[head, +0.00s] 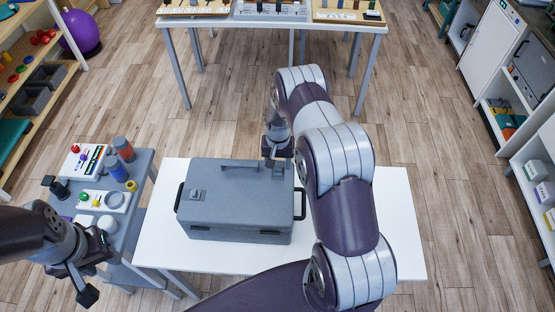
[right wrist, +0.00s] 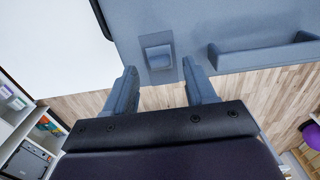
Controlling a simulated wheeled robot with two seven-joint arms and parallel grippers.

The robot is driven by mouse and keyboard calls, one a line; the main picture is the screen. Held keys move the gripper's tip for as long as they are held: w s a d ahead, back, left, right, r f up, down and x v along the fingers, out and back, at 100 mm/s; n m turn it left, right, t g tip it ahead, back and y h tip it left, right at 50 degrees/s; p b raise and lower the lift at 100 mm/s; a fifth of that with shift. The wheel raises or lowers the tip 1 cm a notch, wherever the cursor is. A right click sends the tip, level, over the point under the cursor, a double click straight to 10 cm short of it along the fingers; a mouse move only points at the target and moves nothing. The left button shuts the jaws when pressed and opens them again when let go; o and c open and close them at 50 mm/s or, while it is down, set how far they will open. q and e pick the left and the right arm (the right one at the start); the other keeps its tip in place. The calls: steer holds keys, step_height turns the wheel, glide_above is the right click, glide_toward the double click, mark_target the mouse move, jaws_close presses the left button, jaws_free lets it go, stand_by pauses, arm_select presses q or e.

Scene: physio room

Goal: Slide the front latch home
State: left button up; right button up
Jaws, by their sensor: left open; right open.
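A grey case (head: 235,205) lies closed on a white table (head: 375,215). One latch (head: 198,195) shows on the left of its lid in the head view. Another latch (right wrist: 158,55), a small raised tab in a recessed plate, shows in the right wrist view. My right gripper (head: 278,158) is over the far right part of the lid; in the right wrist view its open fingers (right wrist: 162,88) are apart, with this latch just beyond and between their tips. Contact cannot be told. My left gripper (head: 92,275) is open and empty, left of the table.
A carry handle (head: 240,163) stands on the lid; it also shows in the right wrist view (right wrist: 262,50). A side handle (head: 300,204) sticks out at the case's right. A grey cart (head: 143,165) with jars and small parts stands left. The table's right part is clear.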

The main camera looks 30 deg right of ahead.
mark_target(278, 165)
steer(key=shift+f, duration=0.8)
steer(key=shift+s+f, duration=0.1)
steer(key=shift+f, duration=0.1)
jaws_close()
steer(key=w+b, duration=0.1)
steer(key=w+d+b, duration=0.1)
steer(key=b, duration=0.1)
steer(key=shift+w+d+f+b, duration=0.1)
steer(key=shift+f+b, duration=0.2)
steer(key=shift+w+d+r, duration=0.1)
steer(key=shift+w+r, duration=0.05)
steer(key=shift+r, duration=0.2)
jaws_free()
